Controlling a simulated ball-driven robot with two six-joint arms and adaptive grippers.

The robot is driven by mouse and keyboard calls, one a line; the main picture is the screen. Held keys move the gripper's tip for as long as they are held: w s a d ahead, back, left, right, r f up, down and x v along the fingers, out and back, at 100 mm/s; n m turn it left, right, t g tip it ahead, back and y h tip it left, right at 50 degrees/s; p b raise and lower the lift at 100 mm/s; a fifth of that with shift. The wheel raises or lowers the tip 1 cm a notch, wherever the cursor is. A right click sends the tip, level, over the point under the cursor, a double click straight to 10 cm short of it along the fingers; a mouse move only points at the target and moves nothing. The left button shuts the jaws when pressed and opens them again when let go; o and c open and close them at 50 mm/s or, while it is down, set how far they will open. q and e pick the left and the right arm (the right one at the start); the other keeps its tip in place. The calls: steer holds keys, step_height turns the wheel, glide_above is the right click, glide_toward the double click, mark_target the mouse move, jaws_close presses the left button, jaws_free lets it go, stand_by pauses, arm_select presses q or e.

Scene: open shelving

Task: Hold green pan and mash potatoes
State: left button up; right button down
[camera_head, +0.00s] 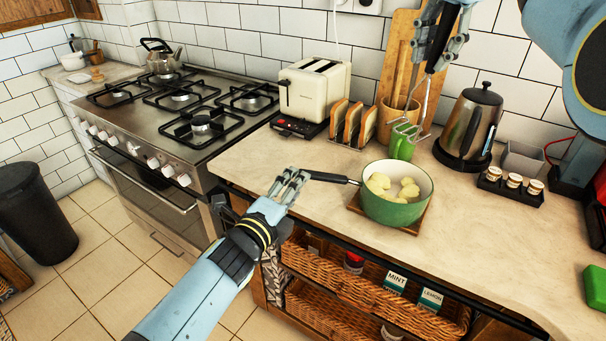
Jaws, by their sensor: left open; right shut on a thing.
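The green pan (393,208) stands on a wooden board (416,226) on the counter, with several pale potato pieces (407,189) inside. Its black handle (331,178) points left. My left gripper (291,181) is open just left of the handle's end; I cannot tell whether it touches the handle. My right gripper (437,48) is high above the counter, behind and right of the pan. It is shut on a masher with a dark handle and a metal zigzag head (407,130), which hangs down behind the pan, above its rim.
A toaster (315,92) and a toast rack (353,124) stand behind the pan. A green mug (401,147) and a utensil holder (398,112) are near the masher head. A kettle (468,128) and a tray of jars (511,184) are right. The front counter is clear.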

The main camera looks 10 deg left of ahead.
mark_target(307, 170)
arm_select(q)
steer(key=x, duration=0.6)
steer(key=shift+w+d+f, duration=0.1)
steer(key=shift+w, duration=0.2)
jaws_close()
steer(key=shift+s, duration=0.1)
stand_by(0.5)
arm_select(e)
steer(key=c, duration=1.7)
jaws_free()
arm_select(q)
steer(key=shift+f, duration=0.1)
arm_select(e)
jaws_close()
